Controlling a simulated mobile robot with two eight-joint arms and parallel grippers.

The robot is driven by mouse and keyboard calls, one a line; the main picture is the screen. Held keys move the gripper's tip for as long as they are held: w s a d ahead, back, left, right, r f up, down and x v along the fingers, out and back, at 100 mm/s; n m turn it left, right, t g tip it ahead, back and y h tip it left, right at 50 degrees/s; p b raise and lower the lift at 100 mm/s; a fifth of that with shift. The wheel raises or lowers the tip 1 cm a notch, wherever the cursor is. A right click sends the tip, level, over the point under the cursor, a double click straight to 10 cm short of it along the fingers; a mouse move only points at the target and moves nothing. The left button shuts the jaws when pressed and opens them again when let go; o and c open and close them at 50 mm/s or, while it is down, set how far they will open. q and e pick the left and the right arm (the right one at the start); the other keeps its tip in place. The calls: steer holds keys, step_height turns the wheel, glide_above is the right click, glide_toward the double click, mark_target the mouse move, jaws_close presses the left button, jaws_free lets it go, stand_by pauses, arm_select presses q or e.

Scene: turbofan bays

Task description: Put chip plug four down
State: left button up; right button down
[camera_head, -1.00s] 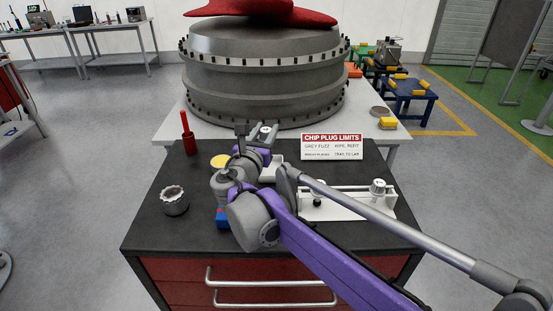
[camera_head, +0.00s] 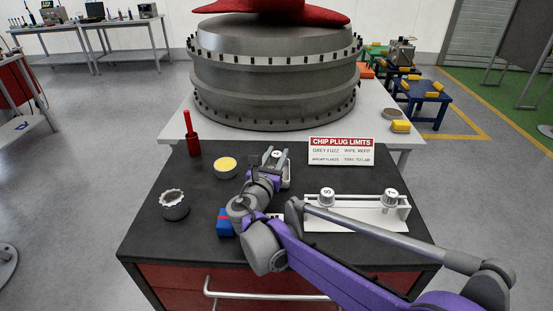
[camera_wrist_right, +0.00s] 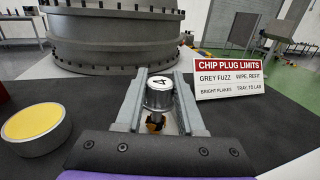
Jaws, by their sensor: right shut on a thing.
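Chip plug four, a silvery cylinder with a "4" on its top and a brownish lower end, shows in the wrist view (camera_wrist_right: 160,95) and small in the head view (camera_head: 276,154). My right gripper (camera_wrist_right: 159,92) is shut on it, one finger on each side. In the head view the right gripper (camera_head: 274,158) is over the far middle of the dark bench top (camera_head: 140,235), at a small white tray (camera_head: 287,176). The gripper hides part of the tray, and I cannot tell whether the plug touches it. My left gripper is not in view.
A white rack (camera_head: 350,217) with two numbered plugs stands at the right. The chip plug limits sign (camera_head: 341,152) stands behind. A yellow-topped tin (camera_head: 225,167), a red bottle (camera_head: 193,145), a notched grey ring (camera_head: 174,206) and a blue block (camera_head: 225,222) are at left.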

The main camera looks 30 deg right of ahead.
steer(key=shift+f, duration=0.4)
steer(key=shift+f, duration=0.15)
steer(key=c, duration=0.5)
jaws_free()
steer(key=shift+s+a+r, duration=0.1)
steer(key=shift+r, duration=0.1)
steer(key=v, duration=1.1)
steer(key=shift+s+a, duration=0.2)
steer(key=shift+s, duration=0.15)
